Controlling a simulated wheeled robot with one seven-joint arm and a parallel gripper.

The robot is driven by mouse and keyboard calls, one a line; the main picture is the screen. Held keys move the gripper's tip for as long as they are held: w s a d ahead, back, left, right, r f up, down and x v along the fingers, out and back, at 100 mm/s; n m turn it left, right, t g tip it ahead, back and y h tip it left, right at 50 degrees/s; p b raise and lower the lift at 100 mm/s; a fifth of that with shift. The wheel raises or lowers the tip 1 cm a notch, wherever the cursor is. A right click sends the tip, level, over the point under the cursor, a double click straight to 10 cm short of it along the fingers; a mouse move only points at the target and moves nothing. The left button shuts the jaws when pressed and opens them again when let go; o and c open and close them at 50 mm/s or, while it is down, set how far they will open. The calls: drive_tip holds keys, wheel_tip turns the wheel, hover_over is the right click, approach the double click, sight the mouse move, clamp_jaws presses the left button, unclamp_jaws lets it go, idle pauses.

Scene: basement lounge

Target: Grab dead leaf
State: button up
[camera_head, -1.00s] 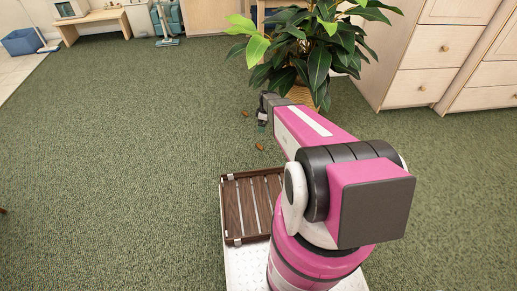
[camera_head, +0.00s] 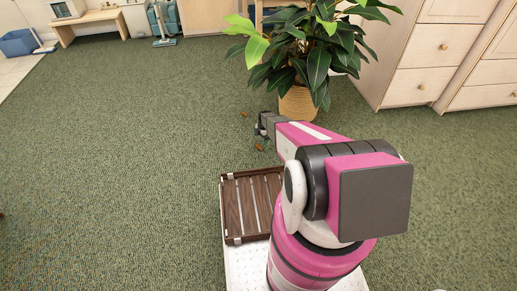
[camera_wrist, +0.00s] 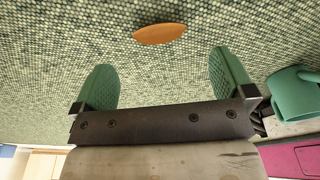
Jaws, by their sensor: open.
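One small orange-brown dead leaf (camera_head: 243,114) lies on the green carpet to the left of the potted plant. Another dead leaf (camera_head: 259,147) lies nearer to my base. My gripper (camera_head: 261,128) is low over the carpet, between the two in the picture. In the wrist view, a dead leaf (camera_wrist: 160,33) lies flat on the carpet beyond my open, empty gripper (camera_wrist: 164,68), roughly centred between the green fingers. The fingers appear apart from it. I cannot tell which of the two leaves this is.
The leafy plant (camera_head: 312,45) stands in a woven pot (camera_head: 297,104) close to my arm. Pale drawer cabinets (camera_head: 420,60) are at right. A dark slatted wooden tray (camera_head: 231,205) is on my base. A green rounded container (camera_wrist: 293,97) shows in the wrist view.

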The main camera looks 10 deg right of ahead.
sight(259, 146)
drive_tip(key=f, duration=0.2)
drive_tip(key=a+f, duration=0.1)
drive_tip(key=f, duration=0.4)
drive_tip(key=shift+s+a+f, duration=0.15)
drive_tip(key=shift+s+a, duration=0.05)
drive_tip(key=shift+a, duration=0.15)
drive_tip(key=shift+c, duration=0.3)
drive_tip(key=c, duration=0.8)
